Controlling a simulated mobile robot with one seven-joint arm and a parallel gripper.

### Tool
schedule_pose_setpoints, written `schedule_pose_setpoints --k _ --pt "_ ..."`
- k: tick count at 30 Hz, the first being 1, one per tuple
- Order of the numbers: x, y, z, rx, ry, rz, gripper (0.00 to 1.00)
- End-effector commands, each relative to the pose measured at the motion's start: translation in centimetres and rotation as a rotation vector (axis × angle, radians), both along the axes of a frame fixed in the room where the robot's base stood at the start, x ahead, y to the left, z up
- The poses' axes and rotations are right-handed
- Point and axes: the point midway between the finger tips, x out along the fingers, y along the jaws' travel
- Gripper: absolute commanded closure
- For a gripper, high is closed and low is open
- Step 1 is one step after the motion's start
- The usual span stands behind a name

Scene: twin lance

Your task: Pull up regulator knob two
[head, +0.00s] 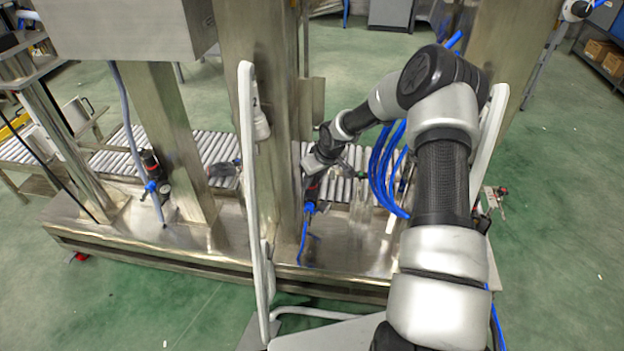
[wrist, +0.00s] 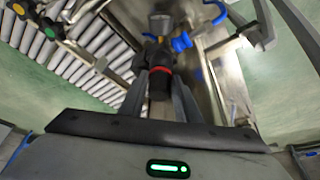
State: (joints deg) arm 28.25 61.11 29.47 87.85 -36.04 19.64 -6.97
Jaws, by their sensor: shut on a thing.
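A black regulator knob (wrist: 160,86) with a red ring at its base is between the two fingers of my gripper (wrist: 161,94) in the wrist view. The fingers are shut on it from both sides. The regulator body and its blue fittings (wrist: 182,42) show beyond the ring. In the head view my gripper (head: 312,178) is at this regulator (head: 311,192), beside the middle steel post, and covers most of the knob. A second regulator (head: 152,165) with a black body and blue fitting stands at the left post, away from my gripper. No number is readable on either.
A roller conveyor (head: 220,148) runs behind the steel posts (head: 262,120). Blue hoses (head: 384,170) hang right of my gripper. The steel base (head: 345,255) has bare room in front. Buttons (wrist: 47,28) show at upper left in the wrist view.

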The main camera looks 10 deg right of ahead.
Motion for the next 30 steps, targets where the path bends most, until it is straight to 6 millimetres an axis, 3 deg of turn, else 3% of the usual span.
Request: schedule_pose_setpoints --k 1,2,5,13,17,20,30 --pt "0.2 0.0 0.4 -0.001 -0.005 0.0 1.0" --pt "0.2 0.0 0.4 -0.001 -0.005 0.0 0.67" --pt "0.2 0.0 0.4 -0.001 -0.005 0.0 0.51" --pt "0.1 0.0 0.3 0.0 -0.002 0.001 0.51" --pt "-0.1 -0.2 1.1 -0.001 -0.005 -0.001 0.51" --pt "-0.6 -0.4 2.6 -0.001 -0.004 -0.001 0.51" --pt "-3.5 -1.6 10.3 -0.002 -0.005 -0.002 0.51"
